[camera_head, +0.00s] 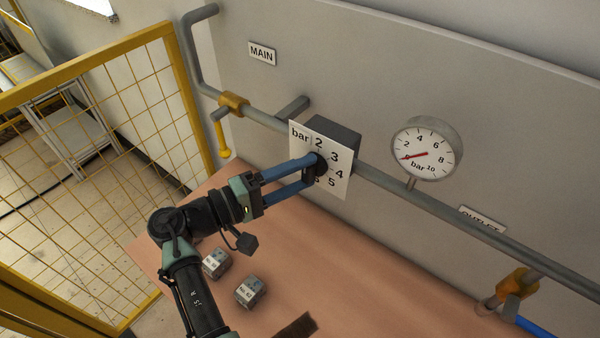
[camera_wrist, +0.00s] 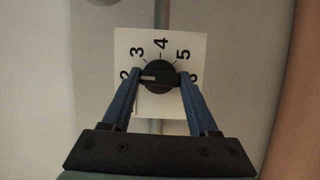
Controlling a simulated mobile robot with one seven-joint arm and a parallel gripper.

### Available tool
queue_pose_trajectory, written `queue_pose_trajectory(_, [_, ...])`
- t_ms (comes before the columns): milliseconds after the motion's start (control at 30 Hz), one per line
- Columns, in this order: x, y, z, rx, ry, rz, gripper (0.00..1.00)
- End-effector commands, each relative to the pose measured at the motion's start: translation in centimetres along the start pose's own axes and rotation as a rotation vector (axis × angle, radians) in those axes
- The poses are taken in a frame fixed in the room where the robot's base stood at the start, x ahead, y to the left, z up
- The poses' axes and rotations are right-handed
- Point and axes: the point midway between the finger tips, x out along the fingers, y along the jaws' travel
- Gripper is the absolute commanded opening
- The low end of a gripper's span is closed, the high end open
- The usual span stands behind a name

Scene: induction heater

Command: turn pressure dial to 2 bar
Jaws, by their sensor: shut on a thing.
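The pressure dial is a round black knob (camera_wrist: 160,75) on a white square plate (camera_head: 340,185) marked "bar", fixed to a box on the wall pipe. My gripper (camera_head: 313,170) is shut on the knob, with one blue finger on each side of it. In the wrist view the gripper (camera_wrist: 160,80) holds the knob centred. The white pointer mark on the knob points left, toward the 2, which is partly hidden by a finger. The numbers 3, 4 and 5 show clear.
A pipe (camera_head: 440,212) runs along the grey wall. A yellow-handled valve (camera_head: 233,103) sits below the MAIN label (camera_head: 262,54). Another valve (camera_head: 515,285) is near the OUTLET label. Two small grey blocks (camera_head: 250,292) lie on the table. A yellow mesh fence (camera_head: 110,110) stands left.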

Motion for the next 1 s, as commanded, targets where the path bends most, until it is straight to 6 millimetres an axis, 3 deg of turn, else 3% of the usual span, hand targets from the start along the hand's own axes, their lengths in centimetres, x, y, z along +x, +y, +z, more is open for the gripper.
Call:
queue_pose_trajectory(633, [0.01, -0.12, 0.04, -0.050, 0.000, 0.018, 0.04])
queue_pose_trajectory(667, [0.01, -0.12, 0.04, -0.050, 0.000, 0.018, 0.64])
queue_pose_trajectory(800, [0.01, -0.10, 0.03, -0.049, 0.000, 0.018, 0.89])
queue_pose_trajectory(1000, [0.01, -0.07, 0.01, -0.047, 0.000, 0.018, 0.90])
